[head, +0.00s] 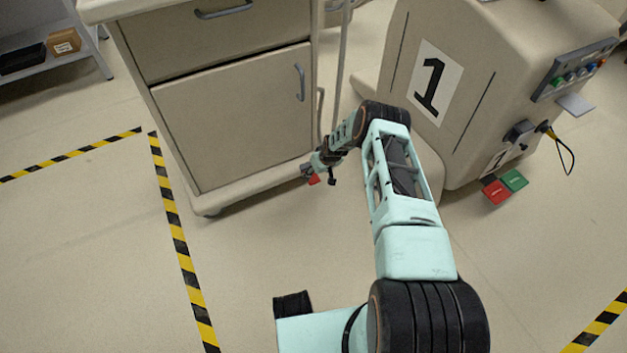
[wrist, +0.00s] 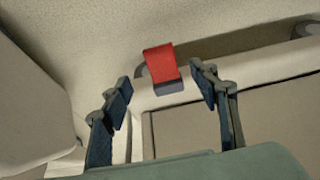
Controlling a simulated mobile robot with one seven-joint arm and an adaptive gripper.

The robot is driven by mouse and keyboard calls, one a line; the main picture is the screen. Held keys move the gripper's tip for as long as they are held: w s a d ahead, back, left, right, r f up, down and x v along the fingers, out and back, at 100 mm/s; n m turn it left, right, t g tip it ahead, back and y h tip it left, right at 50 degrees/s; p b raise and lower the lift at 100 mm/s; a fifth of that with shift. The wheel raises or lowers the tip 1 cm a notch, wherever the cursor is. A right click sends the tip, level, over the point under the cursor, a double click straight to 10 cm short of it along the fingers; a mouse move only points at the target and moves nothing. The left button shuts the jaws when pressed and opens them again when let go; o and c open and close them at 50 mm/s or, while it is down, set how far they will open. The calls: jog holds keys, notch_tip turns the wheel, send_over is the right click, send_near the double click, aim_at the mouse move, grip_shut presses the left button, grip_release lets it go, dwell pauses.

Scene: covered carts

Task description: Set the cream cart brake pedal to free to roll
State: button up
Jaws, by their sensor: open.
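The cream cart (head: 235,120) has a drawer above and a door below, each with a grey handle. A small red pedal (head: 314,180) shows at its lower right edge, partly hidden by my gripper (head: 322,165). In the wrist view the red pedal (wrist: 160,62) has a grey end and lies just beyond my gripper (wrist: 164,84), between the lines of its two fingers. The fingers are open, with nothing held. I cannot tell whether a finger touches the pedal.
A cream machine (head: 470,90) marked 1 stands to the right, with a red pedal (head: 496,193) and a green pedal (head: 514,180) at its base. A shelf (head: 55,60) stands at far left. Striped tape (head: 180,240) marks the floor, which is clear in front.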

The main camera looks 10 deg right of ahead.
aim_at(313, 179)
jog(key=b+x, duration=0.4)
jog(key=x, duration=0.4)
jog(key=shift+f, duration=0.1)
jog(key=shift+c, duration=0.3)
grip_shut()
jog(key=shift+s, duration=0.1)
